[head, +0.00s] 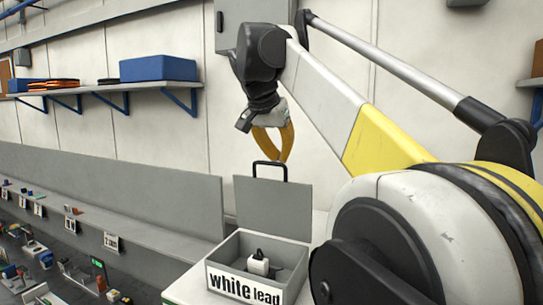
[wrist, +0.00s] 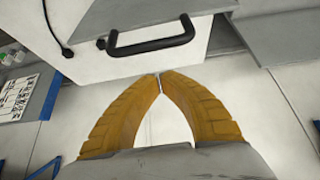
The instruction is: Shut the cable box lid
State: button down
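The cable box (head: 292,287) stands on a white surface in the lower middle of the head view, with a "white lead" label on its front. Its grey lid (head: 272,208) stands open, upright at the back of the box. A black handle (head: 270,166) rises from the lid's top edge and also shows in the wrist view (wrist: 150,46). My gripper (head: 283,160) has two curved yellow fingers and is just above and beside the handle. In the wrist view its fingertips (wrist: 161,77) meet, with nothing between them, just short of the handle and apart from it.
A white plug (head: 258,265) with a black part lies inside the box. A wall shelf (head: 185,83) holds a blue bin (head: 158,68) at the left. A grey cabinet (head: 235,22) hangs on the wall behind my arm. A low bench with small items runs along the left.

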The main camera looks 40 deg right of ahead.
jog(key=a, duration=0.1)
jog(key=s+a+p, duration=0.1)
jog(key=a, duration=0.1)
jog(key=shift+s+a+r, duration=0.15)
jog(key=shift+s+a, duration=0.05)
jog(key=shift+a, duration=0.1)
jog(key=shift+a, duration=0.1)
jog(key=shift+a, duration=0.1)
